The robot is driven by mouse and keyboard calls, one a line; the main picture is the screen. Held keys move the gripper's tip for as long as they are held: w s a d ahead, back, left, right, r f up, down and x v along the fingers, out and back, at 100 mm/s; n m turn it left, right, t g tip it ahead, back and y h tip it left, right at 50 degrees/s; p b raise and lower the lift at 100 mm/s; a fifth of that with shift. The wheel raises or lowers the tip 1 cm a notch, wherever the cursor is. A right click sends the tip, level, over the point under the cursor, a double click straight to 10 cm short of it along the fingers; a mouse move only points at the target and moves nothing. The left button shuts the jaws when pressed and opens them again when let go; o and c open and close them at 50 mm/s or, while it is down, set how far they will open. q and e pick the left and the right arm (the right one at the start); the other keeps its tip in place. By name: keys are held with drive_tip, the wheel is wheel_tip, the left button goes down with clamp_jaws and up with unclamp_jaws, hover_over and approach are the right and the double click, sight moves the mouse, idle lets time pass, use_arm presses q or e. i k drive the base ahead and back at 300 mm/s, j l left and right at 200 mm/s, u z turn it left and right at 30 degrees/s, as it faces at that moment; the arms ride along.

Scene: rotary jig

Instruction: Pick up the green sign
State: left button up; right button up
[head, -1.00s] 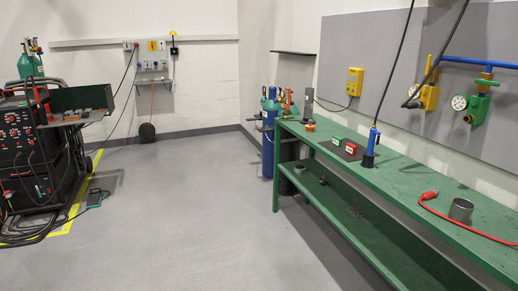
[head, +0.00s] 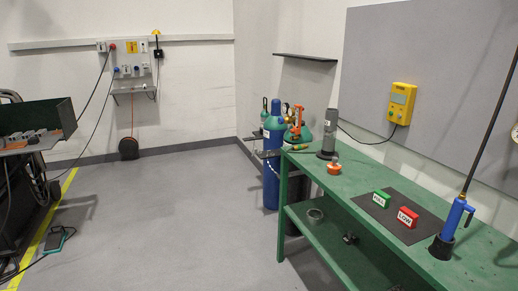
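The green sign (head: 382,199) is a small block with white lettering. It stands on a dark mat (head: 398,212) on the green workbench (head: 345,190) at the right of the head view. A red sign (head: 408,217) reading "LOW" stands on the same mat, to its right and nearer to me. Neither of my grippers is in the head view.
A blue tool (head: 452,222) with a hose stands right of the mat. An orange-topped item (head: 334,168) and a grey cylinder (head: 329,136) sit at the bench's far end. Gas cylinders (head: 273,165) stand beyond it. The floor (head: 180,220) left of the bench is clear.

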sight(383, 200)
drive_tip(key=i+z, duration=0.1)
drive_tip(key=i, duration=0.45)
drive_tip(key=i+j+z, duration=0.1)
drive_tip(key=i, duration=0.45)
drive_tip(key=i+j+z, duration=0.15)
drive_tip(key=i, duration=0.4)
drive_tip(key=k+l+z, duration=0.1)
drive_tip(key=l+z, duration=0.15)
drive_tip(key=z, duration=0.25)
drive_tip(key=l+z, duration=0.25)
drive_tip(key=z, duration=0.25)
